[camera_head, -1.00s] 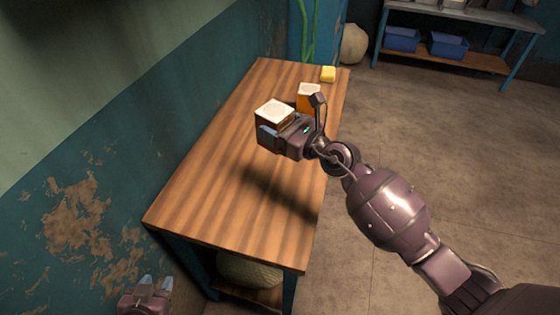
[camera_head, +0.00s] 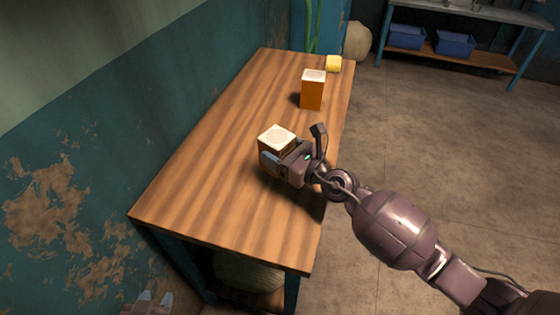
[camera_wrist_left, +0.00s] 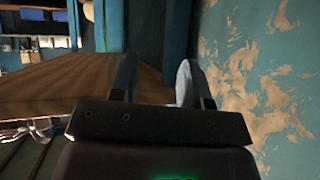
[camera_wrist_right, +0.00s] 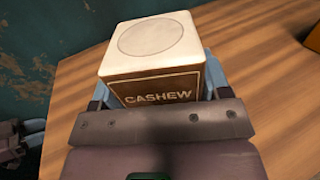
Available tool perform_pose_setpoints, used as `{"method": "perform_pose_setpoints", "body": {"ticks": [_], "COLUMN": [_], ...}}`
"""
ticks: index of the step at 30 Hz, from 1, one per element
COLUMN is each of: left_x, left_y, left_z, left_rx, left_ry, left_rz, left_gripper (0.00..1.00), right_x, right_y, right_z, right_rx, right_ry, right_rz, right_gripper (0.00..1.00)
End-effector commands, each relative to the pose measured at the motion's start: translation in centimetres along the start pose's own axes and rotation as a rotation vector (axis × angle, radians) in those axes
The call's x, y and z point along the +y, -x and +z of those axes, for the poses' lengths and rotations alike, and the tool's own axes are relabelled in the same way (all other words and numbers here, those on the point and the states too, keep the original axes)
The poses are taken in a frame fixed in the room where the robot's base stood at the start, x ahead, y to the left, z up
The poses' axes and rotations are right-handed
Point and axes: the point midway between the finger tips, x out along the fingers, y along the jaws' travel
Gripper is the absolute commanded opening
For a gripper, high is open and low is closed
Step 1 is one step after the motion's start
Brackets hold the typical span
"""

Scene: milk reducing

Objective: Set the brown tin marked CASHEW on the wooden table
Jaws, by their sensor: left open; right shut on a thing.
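The brown CASHEW tin (camera_head: 277,139) has a pale top with a round lid mark. In the right wrist view the tin (camera_wrist_right: 155,62) shows its CASHEW label, upright between the fingers. My right gripper (camera_head: 277,165) is shut on it, low over the middle of the wooden table (camera_head: 205,190). Whether the tin's base touches the table cannot be told, as the gripper hides part of it. My left gripper (camera_head: 155,300) is open and empty at the bottom left, below the table's near edge; its fingers also show in the left wrist view (camera_wrist_left: 155,80).
The near half of the tabletop is clear. The peeling wall (camera_head: 60,190) runs along the left. Blue bins (camera_head: 455,43) sit on a far shelf.

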Motion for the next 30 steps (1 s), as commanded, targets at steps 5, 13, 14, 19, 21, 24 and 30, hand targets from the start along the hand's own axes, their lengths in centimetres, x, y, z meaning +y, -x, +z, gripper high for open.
{"method": "perform_pose_setpoints", "body": {"ticks": [5, 13, 14, 19, 21, 24, 30], "left_x": [0.3, 0.4, 0.3, 0.3, 0.3, 0.3, 0.3], "left_y": [-1.0, -1.2, -1.2, -1.3, -1.3, -1.3, -1.3], "left_z": [2.3, 0.8, 0.8, 1.3, 1.6, 1.5, 1.5], "left_rx": [-0.031, -0.001, -0.001, -0.01, -0.015, -0.015, -0.016], "left_ry": [-0.001, -0.004, -0.005, -0.007, -0.008, -0.008, -0.008], "left_rz": [0.004, 0.007, 0.007, 0.007, 0.008, 0.007, 0.007], "left_gripper": [0.43, 0.43, 0.43, 0.43, 0.43, 0.43, 0.43], "right_x": [0.0, 0.0, 0.0, 0.0, 0.0, 0.0, 0.0], "right_y": [0.1, 0.0, 0.0, 0.0, 0.0, 0.0, 0.0], "right_z": [-3.1, -3.2, -3.1, -3.5, -3.7, -3.6, -3.6], "right_rx": [0.006, -0.001, -0.001, 0.0, 0.001, 0.002, 0.002], "right_ry": [-0.004, 0.001, 0.001, -0.001, -0.001, 0.0, 0.0], "right_rz": [0.001, 0.0, 0.0, 0.0, 0.0, 0.0, 0.0], "right_gripper": [0.35, 0.35, 0.35, 0.35, 0.35, 0.85, 0.96]}}
